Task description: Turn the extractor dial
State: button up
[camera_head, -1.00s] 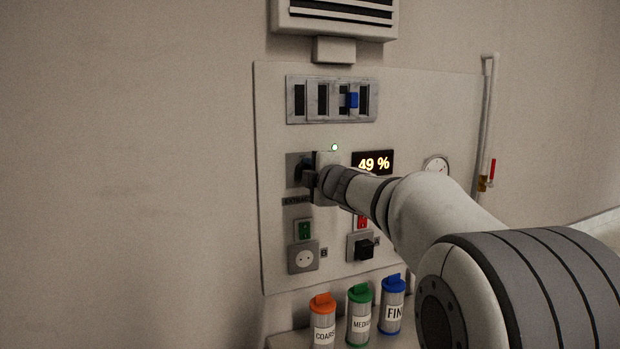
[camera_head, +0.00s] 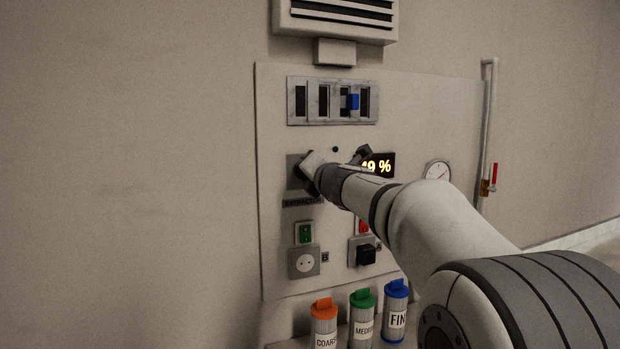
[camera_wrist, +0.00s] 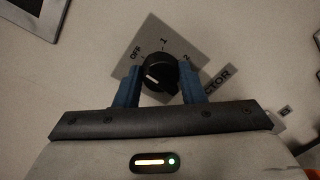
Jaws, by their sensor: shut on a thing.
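The extractor dial (camera_wrist: 160,74) is a round black knob on a dark square plate (camera_wrist: 190,48) marked OFF, 1 and 2, seen in the wrist view. A short white mark shows on the knob's lower left face. My gripper (camera_wrist: 160,79) has its two blue fingers on either side of the knob, shut on it. In the head view my gripper (camera_head: 308,175) is tilted against the wall panel (camera_head: 430,110). It hides the dial there, and only part of the dial's plate (camera_head: 294,168) shows.
An orange display (camera_head: 378,166) is partly covered by my gripper. Below are a green switch (camera_head: 304,233), a socket (camera_head: 304,263) and a black knob (camera_head: 366,254). Sliders (camera_head: 332,100) are above. Capped canisters (camera_head: 362,318) stand below the panel. A gauge (camera_head: 437,172) is at right.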

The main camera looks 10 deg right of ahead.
jog(key=shift+f+n, duration=0.15)
jog(key=shift+n, duration=0.25)
jog(key=o, duration=1)
jog(key=shift+s, duration=0.1)
jog(key=s+d, duration=0.1)
jog(key=s, duration=0.6)
jog(key=shift+s+r, duration=0.25)
jog(key=shift+r, duration=0.05)
jog(key=shift+d, duration=0.1)
